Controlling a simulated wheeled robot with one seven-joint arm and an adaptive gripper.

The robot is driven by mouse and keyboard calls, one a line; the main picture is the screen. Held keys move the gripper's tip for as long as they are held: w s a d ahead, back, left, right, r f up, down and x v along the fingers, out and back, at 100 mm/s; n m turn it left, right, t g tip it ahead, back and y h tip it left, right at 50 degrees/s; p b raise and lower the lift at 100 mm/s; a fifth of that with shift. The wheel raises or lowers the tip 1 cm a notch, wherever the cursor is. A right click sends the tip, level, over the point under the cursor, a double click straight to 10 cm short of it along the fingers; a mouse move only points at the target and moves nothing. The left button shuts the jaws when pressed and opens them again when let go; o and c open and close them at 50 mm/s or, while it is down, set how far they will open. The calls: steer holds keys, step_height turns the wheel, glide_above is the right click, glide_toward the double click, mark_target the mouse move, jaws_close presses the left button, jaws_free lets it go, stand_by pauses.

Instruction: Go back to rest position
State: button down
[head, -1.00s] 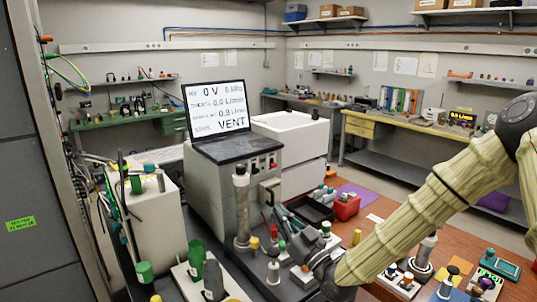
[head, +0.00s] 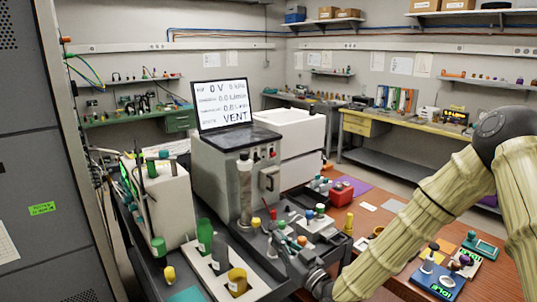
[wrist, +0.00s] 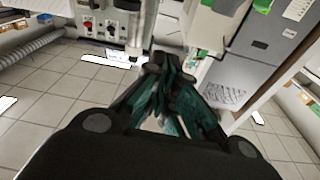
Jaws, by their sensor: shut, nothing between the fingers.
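My gripper (head: 283,240) shows in the head view at the lower middle, in front of the grey instrument box (head: 215,175) and over the dark bench top. My arm reaches in from the right. In the wrist view my gripper (wrist: 160,68) has its dark green-padded fingers drawn together with nothing between them. Tiled floor (wrist: 60,95) shows beyond and beside the fingers, with the instrument front and a clear cylinder at the top. In the head view, bottles and the small fittings behind the fingertips make their exact clearance hard to tell.
A laptop (head: 222,103) reading VENT stands on the instrument box. A white box with a green cylinder (head: 158,200) is at left, beside a tall grey cabinet (head: 35,150). Green and yellow cups (head: 237,282) stand at the front. The brown bench (head: 400,255) holds small devices at right.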

steer(key=s+d+f+m+g+h, duration=0.1)
steer(key=s+d+f+g+h, duration=0.15)
steer(key=s+f, duration=0.6)
steer(key=s+d+f+m+g+h, duration=0.25)
steer(key=s+f, duration=0.25)
steer(key=f, duration=0.6)
steer(key=s+d+f+g+h, duration=0.1)
steer(key=s+d+f+g, duration=0.15)
steer(key=s+f, duration=0.6)
steer(key=s+d+f+m+g+h, duration=0.1)
steer(key=s+d+f+g+h, duration=0.1)
steer(key=s, duration=0.6)
steer(key=s+d+f+m+g+h, duration=0.1)
steer(key=s+d+f+g, duration=0.2)
steer(key=s+d+f, duration=0.2)
steer(key=s+d+f+m+g+h, duration=0.1)
steer(key=s+d+f+g+h, duration=0.1)
steer(key=s, duration=0.9)
steer(key=d+f+g, duration=0.1)
steer(key=d+f, duration=0.1)
steer(key=d, duration=0.1)
steer(key=shift+s+h, duration=0.15)
steer(key=shift+h, duration=0.15)
